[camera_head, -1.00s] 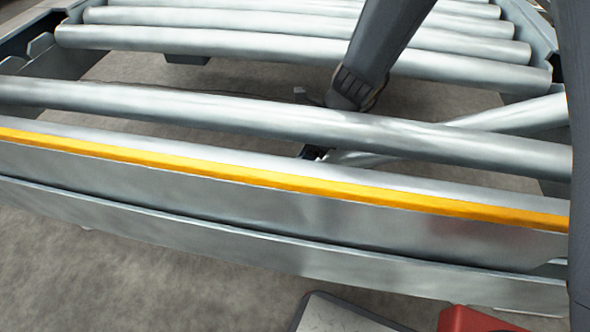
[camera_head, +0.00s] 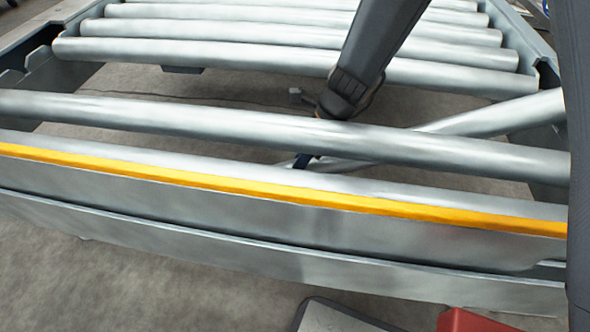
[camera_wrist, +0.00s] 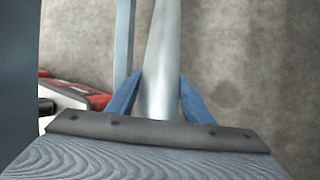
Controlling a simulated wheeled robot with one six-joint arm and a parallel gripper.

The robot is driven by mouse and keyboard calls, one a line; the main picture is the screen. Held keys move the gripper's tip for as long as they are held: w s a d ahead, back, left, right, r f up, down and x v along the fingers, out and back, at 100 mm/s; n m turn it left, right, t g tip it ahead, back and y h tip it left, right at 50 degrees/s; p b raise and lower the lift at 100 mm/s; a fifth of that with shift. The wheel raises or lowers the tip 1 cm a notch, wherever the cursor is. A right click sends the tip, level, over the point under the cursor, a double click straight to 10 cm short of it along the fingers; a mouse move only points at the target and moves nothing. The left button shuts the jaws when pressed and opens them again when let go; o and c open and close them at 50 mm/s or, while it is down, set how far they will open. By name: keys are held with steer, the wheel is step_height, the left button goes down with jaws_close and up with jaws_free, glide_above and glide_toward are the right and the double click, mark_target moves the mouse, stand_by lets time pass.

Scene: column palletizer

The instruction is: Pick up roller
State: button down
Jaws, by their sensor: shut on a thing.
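The loose grey metal roller (camera_head: 492,116) lies slanted across the gap in the conveyor frame, its right end high by the right side rail. Its lower left part passes behind a fixed roller and shows again low in the gap.
A fixed roller (camera_head: 200,112) and a front rail with a yellow strip (camera_head: 250,196) cross in front of my gripper. More rollers (camera_head: 280,61) lie behind the gap. A red and grey object (camera_head: 478,320) is at the bottom right. Bare floor shows in the gap.

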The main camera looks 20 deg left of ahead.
step_height(320, 180, up, 16)
steer(key=p, duration=0.7)
steer(key=shift+f, duration=0.15)
step_height(320, 180, down, 18)
steer(key=b, duration=0.9)
steer(key=shift+f, duration=0.15)
steer(key=shift+p+v, duration=0.5)
steer(key=shift+v, duration=0.4)
steer(key=shift+a, duration=0.1)
steer(key=shift+r, duration=0.25)
